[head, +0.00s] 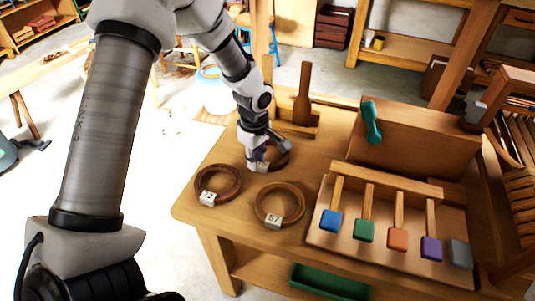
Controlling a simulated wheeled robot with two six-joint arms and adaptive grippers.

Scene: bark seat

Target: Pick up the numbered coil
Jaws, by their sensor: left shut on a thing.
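Three brown ring-shaped coils with white number tags are on the wooden bench (229,228). The left coil (199,184) has a tag that seems to read 72 or 73. The front coil (260,208) has a tag that reads 57 or 67. The rear coil (286,158) is at my left gripper (262,163), which comes down from above and is shut on it. The gripper hides part of this coil and its tag, so its number is not readable. The coil looks at or close to the bench top. My right gripper is out of view.
A wooden rack (380,246) with several colored-end mallets stands to the right. Behind the coils is a wooden stand with an upright paddle (303,95). A teal dumbbell-like tool (371,122) is on a wooden box. A green tray (330,282) sits below the bench top.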

